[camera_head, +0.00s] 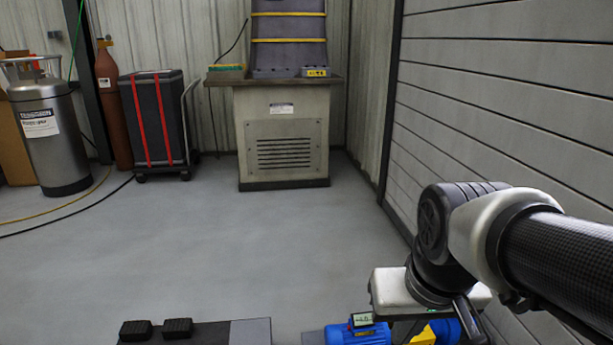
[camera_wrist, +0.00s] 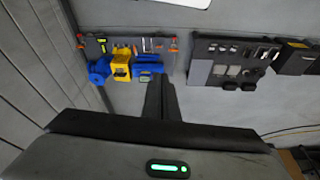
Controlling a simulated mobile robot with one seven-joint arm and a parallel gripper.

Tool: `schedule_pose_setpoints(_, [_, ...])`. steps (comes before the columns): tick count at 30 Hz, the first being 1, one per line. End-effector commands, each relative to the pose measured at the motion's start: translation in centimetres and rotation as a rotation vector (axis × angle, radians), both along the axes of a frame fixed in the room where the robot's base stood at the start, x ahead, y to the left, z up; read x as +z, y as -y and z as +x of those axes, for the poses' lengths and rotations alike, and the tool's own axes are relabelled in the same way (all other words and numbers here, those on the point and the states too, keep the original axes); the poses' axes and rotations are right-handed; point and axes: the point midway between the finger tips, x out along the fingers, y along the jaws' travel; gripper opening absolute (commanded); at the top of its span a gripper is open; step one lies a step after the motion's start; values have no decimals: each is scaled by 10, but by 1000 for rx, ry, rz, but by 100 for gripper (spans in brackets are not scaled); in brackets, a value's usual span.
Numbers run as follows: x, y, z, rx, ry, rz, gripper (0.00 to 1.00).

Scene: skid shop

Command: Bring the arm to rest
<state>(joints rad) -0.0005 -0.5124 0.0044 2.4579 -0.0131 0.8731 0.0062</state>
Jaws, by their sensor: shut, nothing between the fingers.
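My gripper (camera_wrist: 162,90) shows in the wrist view as dark fingers closed together, with nothing between them. In the head view my arm reaches in from the right, and the pale gripper body hangs at lower right; its fingertips cannot be made out there. Below it, a blue machine part (camera_head: 345,335) and a yellow part (camera_head: 423,336) show at the bottom edge. In the wrist view the yellow part (camera_wrist: 121,66) sits between blue parts on a dark board (camera_wrist: 92,46), apart from the fingers in the picture.
A second dark board (camera_wrist: 198,72) carries several small items. A slatted wall (camera_head: 500,100) stands close to my arm at right. A cabinet (camera_head: 282,150), a black case with red straps (camera_head: 155,120) and a metal tank (camera_head: 48,140) stand at the back. The middle floor is clear.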

Motion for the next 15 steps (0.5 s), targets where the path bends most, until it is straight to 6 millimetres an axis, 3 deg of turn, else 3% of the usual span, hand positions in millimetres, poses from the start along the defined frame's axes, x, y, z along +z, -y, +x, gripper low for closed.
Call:
schedule_pose_setpoints(8, [41, -1, -23, -3, 168, 12, 0])
schedule_pose_setpoints(10, [64, -1, -24, -2, 173, 13, 0])
schedule_pose_setpoints(15, [99, -1, -24, -2, 169, 13, 0])
